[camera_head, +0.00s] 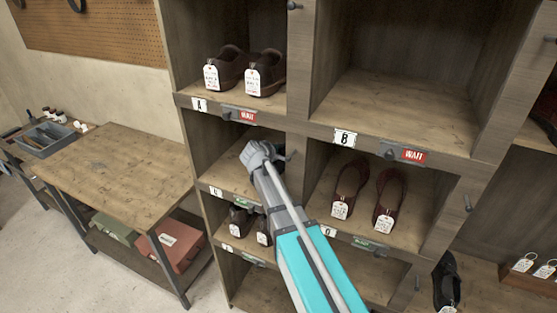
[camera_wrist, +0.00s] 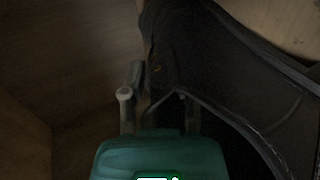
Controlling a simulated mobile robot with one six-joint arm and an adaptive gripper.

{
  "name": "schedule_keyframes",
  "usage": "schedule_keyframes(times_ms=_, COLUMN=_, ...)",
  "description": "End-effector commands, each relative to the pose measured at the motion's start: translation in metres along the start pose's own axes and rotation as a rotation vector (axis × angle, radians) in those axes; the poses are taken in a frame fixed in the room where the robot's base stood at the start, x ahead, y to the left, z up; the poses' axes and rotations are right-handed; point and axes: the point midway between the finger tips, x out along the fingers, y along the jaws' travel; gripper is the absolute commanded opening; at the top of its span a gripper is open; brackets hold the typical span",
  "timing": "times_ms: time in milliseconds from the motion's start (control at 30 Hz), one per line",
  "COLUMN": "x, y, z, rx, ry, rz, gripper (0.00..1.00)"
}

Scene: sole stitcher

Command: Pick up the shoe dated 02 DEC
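In the wrist view a dark shoe (camera_wrist: 225,65) fills the middle and right, very close. My gripper (camera_wrist: 158,108) reaches to its near edge, with a finger on each side of a dark part of the shoe; the dim view does not show whether they press on it. Tagged brown shoes (camera_head: 240,72) stand in cubby A, dark red shoes (camera_head: 368,195) in the middle-right cubby. The tag dates are too small to read.
Cubby B (camera_head: 400,105) is empty. Dark tagged shoes (camera_head: 248,225) stand in the cubby below my arm. Upright dividers and shelf edges surround the arm. A wooden table (camera_head: 110,165) with a grey bin (camera_head: 48,138) stands left. A black shoe (camera_head: 447,283) is at lower right.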

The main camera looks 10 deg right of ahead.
Motion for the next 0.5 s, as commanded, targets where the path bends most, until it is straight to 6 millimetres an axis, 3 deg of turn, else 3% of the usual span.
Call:
schedule_keyframes(times_ms=33, x=-0.0001, y=0.0, z=-0.0001, rx=0.0, ry=0.0, rz=0.0, gripper=0.21)
schedule_keyframes(times_ms=167, x=-0.0001, y=-0.0001, z=-0.0003, rx=0.0, ry=0.0, rz=0.0, gripper=0.0)
schedule_keyframes(times_ms=500, x=-0.0005, y=0.0, z=-0.0006, rx=-0.001, ry=0.001, rz=0.0, gripper=0.0)
